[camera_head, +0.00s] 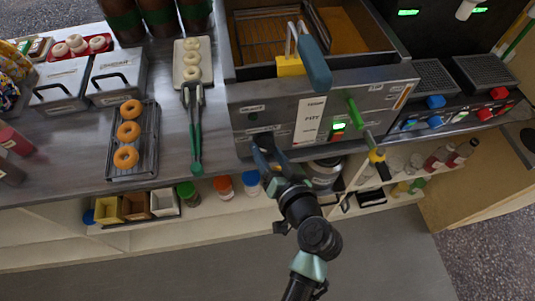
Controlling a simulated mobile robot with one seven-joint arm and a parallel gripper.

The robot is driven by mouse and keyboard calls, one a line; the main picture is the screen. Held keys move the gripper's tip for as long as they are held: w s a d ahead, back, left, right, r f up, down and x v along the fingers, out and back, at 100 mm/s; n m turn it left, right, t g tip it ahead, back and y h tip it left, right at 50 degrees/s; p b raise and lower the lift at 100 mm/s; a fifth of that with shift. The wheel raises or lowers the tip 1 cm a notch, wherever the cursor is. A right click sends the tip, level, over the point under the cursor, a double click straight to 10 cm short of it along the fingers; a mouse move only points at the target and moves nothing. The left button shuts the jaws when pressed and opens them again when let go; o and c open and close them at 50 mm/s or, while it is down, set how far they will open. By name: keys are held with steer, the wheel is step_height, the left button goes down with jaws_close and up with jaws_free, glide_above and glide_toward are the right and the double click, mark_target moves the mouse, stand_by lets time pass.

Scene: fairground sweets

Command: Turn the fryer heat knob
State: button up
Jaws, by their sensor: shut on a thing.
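The fryer (237,97) is a steel box with a grey front panel, a white label strip and a small green-lit display. My gripper (264,143) is at the lower left of this panel, its two dark fingers reaching up to it. It is shut on the fryer heat knob, which the fingers mostly hide. I cannot make out which way the knob points.
A green-handled tool (357,117) hangs down the panel right of my gripper. A blue basket handle (314,65) sticks out above. Green tongs (195,140) and a rack (113,165) of orange doughnuts lie left. Jars stand on the shelf below.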

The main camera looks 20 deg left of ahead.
steer(key=m+y+b, duration=0.2)
steer(key=m, duration=0.1)
steer(key=shift+w+d+f+m, duration=0.1)
steer(key=shift+m, duration=0.2)
stand_by(0.4)
steer(key=o, duration=1.4)
steer(key=b+v, duration=0.1)
steer(key=v, duration=1.2)
steer(key=shift+w+d, duration=0.1)
steer(key=shift+w, duration=0.05)
